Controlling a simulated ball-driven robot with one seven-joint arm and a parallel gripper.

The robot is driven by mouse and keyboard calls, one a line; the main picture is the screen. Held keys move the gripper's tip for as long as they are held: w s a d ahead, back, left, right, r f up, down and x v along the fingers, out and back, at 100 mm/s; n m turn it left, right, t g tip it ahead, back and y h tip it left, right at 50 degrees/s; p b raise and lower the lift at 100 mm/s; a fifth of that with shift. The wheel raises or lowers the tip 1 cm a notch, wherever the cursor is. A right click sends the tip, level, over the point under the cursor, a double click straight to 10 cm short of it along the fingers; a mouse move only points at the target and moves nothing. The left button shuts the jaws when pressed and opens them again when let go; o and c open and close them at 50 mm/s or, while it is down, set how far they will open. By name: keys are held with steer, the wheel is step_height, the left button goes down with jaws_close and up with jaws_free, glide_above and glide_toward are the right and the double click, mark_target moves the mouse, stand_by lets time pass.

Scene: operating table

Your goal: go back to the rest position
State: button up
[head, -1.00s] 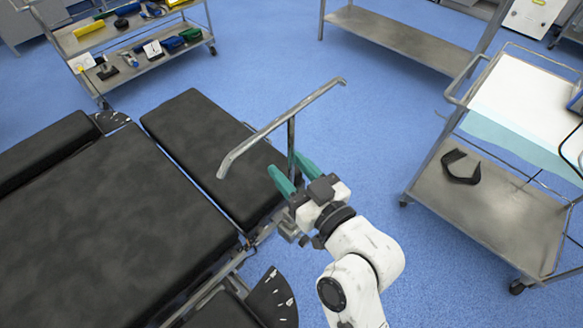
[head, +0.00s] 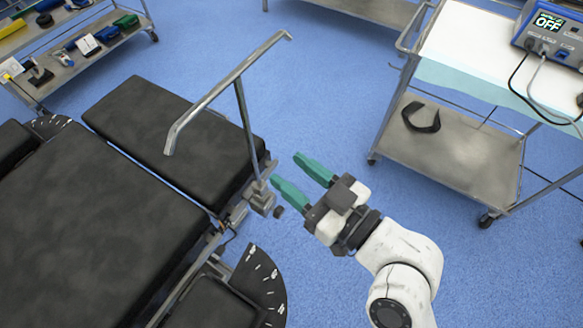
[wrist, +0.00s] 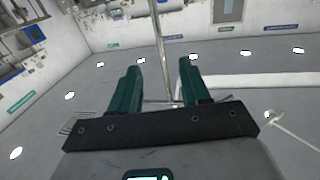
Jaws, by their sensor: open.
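My gripper (head: 302,180) is open and empty, with two green fingers apart. In the head view it is over the blue floor, just right of the metal T-shaped bar (head: 244,110) on the side of the operating table (head: 90,215). A gap shows between the fingers and the bar's post. In the wrist view the green fingers (wrist: 158,85) point up toward the room, and a thin upright pole (wrist: 160,45) shows behind the space between them.
A steel trolley (head: 400,130) stands at the right, with a black strap (head: 421,117) on its lower shelf and a blue device (head: 552,30) reading OFF on top. A shelf cart (head: 75,62) with tools stands at the back left. Floor (head: 330,90) between table and trolley is clear.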

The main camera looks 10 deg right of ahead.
steer(key=s+d+f+m+g+h+p, duration=0.1)
steer(key=s+d+f+m+g+h, duration=0.2)
steer(key=d+f, duration=0.45)
steer(key=s+d+f+m+g+h+p, duration=0.1)
steer(key=s+d+f+g+h, duration=0.25)
steer(key=d+f+h, duration=0.35)
steer(key=s+d+f+m+g+h, duration=0.1)
steer(key=s+d+f+m+g, duration=0.1)
steer(key=s, duration=0.4)
steer(key=s+d+f+m+g+h+p, duration=0.1)
steer(key=s+d+f+m+g, duration=0.1)
steer(key=d, duration=0.5)
steer(key=s+f+g, duration=0.1)
steer(key=s+g, duration=0.1)
steer(key=s, duration=0.1)
steer(key=shift+s+m, duration=0.3)
steer(key=shift+s, duration=0.05)
steer(key=shift+f, duration=0.1)
